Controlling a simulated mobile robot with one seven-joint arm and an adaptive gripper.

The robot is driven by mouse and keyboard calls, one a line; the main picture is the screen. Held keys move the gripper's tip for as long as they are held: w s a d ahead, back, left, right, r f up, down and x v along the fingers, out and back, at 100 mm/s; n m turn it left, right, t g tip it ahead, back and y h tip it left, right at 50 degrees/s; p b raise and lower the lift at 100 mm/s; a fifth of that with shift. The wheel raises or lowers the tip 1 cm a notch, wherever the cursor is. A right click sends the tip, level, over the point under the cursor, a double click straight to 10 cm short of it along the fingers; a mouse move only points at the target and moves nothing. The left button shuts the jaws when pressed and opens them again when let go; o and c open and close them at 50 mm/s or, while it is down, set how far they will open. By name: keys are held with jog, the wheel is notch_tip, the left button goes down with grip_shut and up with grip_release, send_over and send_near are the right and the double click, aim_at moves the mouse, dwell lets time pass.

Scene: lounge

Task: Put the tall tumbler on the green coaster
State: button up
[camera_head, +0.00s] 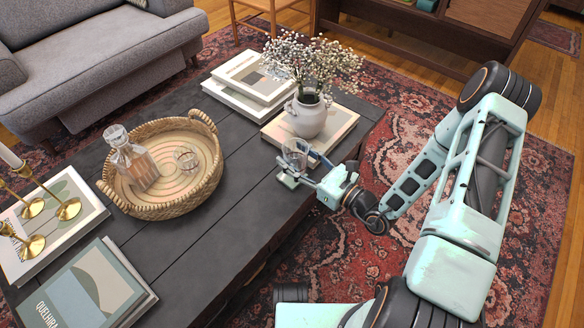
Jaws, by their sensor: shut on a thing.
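A clear glass tumbler (294,153) is upright near the right edge of the dark coffee table, in front of the vase. My gripper (299,166) reaches in from the right and is shut on the tumbler, with its fingers around the lower part of the glass. A small pale green patch (287,181) shows just below the tumbler. I cannot tell whether it is the green coaster or a fingertip, nor whether the glass touches the surface below it.
A round wicker tray (165,211) holds a decanter (133,160) and a short glass (186,159). A grey vase of flowers (309,116) stands on a book behind my gripper. Books (248,79) and brass candlesticks (67,209) occupy other parts. The table's front middle (215,245) is clear.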

jog(key=w+f, duration=0.1)
jog(key=w+a+f+b, duration=0.1)
jog(key=shift+f, duration=0.35)
jog(key=shift+w+f+b, duration=0.2)
jog(key=shift+f+b, duration=0.3)
jog(key=shift+f, duration=1.1)
jog(key=shift+f, duration=0.15)
jog(key=o, duration=1.4)
